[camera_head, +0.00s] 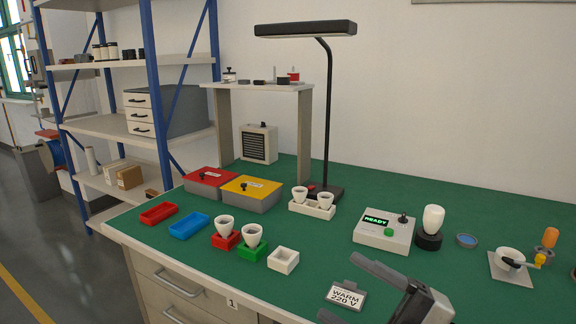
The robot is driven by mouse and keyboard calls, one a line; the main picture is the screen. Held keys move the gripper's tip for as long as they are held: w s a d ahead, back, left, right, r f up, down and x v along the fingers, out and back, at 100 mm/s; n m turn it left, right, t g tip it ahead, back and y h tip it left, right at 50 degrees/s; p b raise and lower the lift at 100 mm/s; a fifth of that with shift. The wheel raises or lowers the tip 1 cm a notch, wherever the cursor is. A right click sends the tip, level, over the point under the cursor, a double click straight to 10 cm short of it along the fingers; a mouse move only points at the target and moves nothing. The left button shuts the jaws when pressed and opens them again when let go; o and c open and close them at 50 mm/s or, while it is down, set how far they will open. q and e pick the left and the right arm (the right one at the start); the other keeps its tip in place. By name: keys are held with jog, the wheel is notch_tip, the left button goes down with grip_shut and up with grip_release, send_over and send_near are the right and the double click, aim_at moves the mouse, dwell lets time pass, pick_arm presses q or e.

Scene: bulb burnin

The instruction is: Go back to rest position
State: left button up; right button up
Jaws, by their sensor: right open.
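My right gripper (340,287) reaches in from the bottom right corner. Its two dark fingers are spread apart with no object held between them. It is over the front edge of the green bench (420,275), close to the sign reading WARM 220 V (345,295). My left gripper is not in view. A white bulb (433,219) stands upright in a black base (428,241) beside the tester box (384,234), whose display reads READY. White bulb-like pieces stand in the red holder (225,240), the green holder (252,251) and the white double holder (312,209).
Red (160,214) and blue (189,224) trays lie at the left. An empty white tray (283,260) is mid-front. Red-lidded and yellow-lidded boxes (252,190) stand behind. A black lamp (328,120) rises at the back. A lever fixture (510,265) is at the right.

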jog(key=d+f+m+t+h, duration=0.4)
jog(key=f+m+t+h, duration=0.55)
jog(key=m, duration=0.65)
jog(key=s+f+m+g+h, duration=0.3)
jog(key=s+f+m+g, duration=0.1)
jog(key=f, duration=0.4)
jog(key=s+d+f+m+g+h+p, duration=0.1)
jog(key=s+f+m+g+h, duration=0.2)
jog(key=s+f, duration=0.3)
notch_tip(320, 180, down, 3)
jog(key=shift+r+m+g+p, duration=0.15)
jog(key=shift+m+g+p, duration=0.25)
jog(key=shift+g, duration=0.45)
